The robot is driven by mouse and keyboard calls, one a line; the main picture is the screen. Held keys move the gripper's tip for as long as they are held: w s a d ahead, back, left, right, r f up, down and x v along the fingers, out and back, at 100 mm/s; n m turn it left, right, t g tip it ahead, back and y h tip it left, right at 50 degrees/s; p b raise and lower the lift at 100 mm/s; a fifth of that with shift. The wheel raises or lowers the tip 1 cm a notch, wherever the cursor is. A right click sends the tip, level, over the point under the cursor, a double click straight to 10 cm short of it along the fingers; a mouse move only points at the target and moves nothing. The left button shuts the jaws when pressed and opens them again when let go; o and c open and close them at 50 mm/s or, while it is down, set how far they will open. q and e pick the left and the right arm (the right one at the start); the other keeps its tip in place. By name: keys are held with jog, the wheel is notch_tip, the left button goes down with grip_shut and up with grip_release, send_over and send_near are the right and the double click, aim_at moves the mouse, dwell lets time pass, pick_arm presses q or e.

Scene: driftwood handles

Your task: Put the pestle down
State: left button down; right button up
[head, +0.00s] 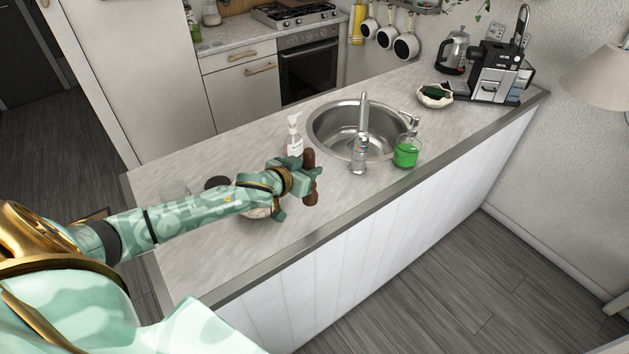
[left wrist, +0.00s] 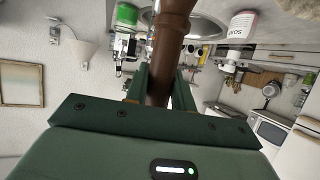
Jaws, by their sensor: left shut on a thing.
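A brown wooden pestle (head: 310,180) is held in my left gripper (head: 300,180) over the counter, left of the sink. It stands roughly upright in the head view. In the left wrist view the pestle (left wrist: 168,50) runs up between the two fingers (left wrist: 160,88), which are shut on it. I cannot tell whether its lower end touches the counter (head: 245,290). My right gripper is not in view.
A white soap bottle (head: 294,142) stands just behind the pestle. A pale bowl (head: 258,212) is partly hidden under my left arm, near a dark round thing (head: 217,183). The sink (head: 330,122), faucet (head: 360,150) and green soap dispenser (head: 406,152) are to the right.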

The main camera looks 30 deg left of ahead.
aim_at(315, 191)
pick_arm(q)
jog(key=w+f, duration=0.2)
jog(key=shift+w+d+f, duration=0.15)
jog(key=shift+d+f, duration=0.15)
jog(key=shift+f, duration=0.05)
jog(key=shift+w+f+b, duration=0.15)
jog(key=shift+f+b, duration=0.55)
jog(key=shift+f, duration=1.05)
jog(key=c, duration=1.2)
grip_release()
jog(key=shift+s+r, duration=0.2)
jog(key=shift+s, duration=0.05)
jog(key=shift+p+v, duration=0.7)
jog(key=shift+v, duration=5.1)
